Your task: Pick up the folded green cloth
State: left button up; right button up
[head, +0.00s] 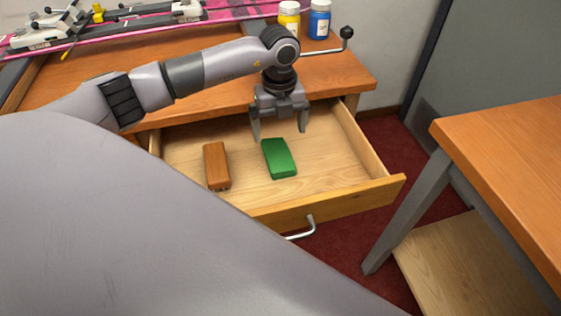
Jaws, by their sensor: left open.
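The folded green cloth (279,158) lies flat on the floor of the open wooden drawer (335,169), near its middle. My left gripper (279,136) points down above the drawer, just behind the cloth in the picture. Its two fingers are spread apart with nothing between them. I cannot tell exactly how high the fingertips are above the cloth. My right gripper is not in view.
A brown block (216,165) lies in the drawer, left of the cloth. Another table (510,170) stands at the right.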

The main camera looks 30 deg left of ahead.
aim_at(278, 152)
pick_arm(q)
jog(key=f, duration=0.7)
jog(key=shift+s, duration=0.3)
jog(key=c, duration=1.1)
